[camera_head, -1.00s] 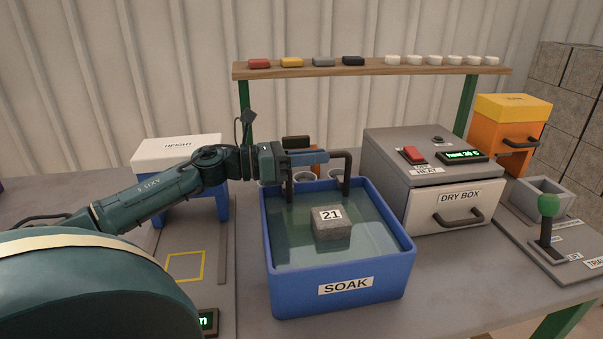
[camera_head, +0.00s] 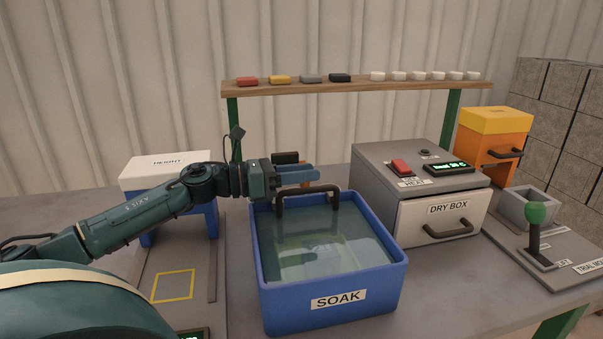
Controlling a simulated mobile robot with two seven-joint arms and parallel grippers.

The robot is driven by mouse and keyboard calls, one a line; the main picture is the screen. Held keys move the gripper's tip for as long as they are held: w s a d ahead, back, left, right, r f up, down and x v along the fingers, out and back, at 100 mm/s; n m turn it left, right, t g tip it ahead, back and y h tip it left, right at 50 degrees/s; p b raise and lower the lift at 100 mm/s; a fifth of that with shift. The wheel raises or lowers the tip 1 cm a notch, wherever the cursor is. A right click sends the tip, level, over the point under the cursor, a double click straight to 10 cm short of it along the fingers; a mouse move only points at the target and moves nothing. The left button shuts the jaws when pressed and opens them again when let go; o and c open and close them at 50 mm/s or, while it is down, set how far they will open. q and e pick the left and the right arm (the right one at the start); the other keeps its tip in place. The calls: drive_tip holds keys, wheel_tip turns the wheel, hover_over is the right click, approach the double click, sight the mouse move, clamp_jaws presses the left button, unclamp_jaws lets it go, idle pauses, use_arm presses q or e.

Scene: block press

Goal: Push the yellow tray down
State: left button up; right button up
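The blue SOAK basin (camera_head: 330,299) stands in the middle of the table, full of greenish water. A dim yellow-green shape, probably the yellow tray (camera_head: 308,247), shows blurred under the water. A dark handle (camera_head: 310,190) rises at the basin's back left, its bar just above the rim. My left gripper (camera_head: 312,173), with blue fingers, is right at the handle's bar, its fingers just above or behind it. I cannot tell whether the fingers touch it or how far they are open. The numbered block is not distinguishable now. My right gripper is out of view.
The grey DRY BOX (camera_head: 440,222) stands close to the basin's right. A blue and white HEIGHT stand (camera_head: 166,166) is at the left behind my arm. A green-knobbed lever (camera_head: 535,214) stands at the right. A wooden shelf (camera_head: 355,87) runs behind.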

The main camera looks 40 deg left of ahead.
use_arm(q)
wheel_tip(320, 180, up, 10)
idle(0.5)
idle(0.4)
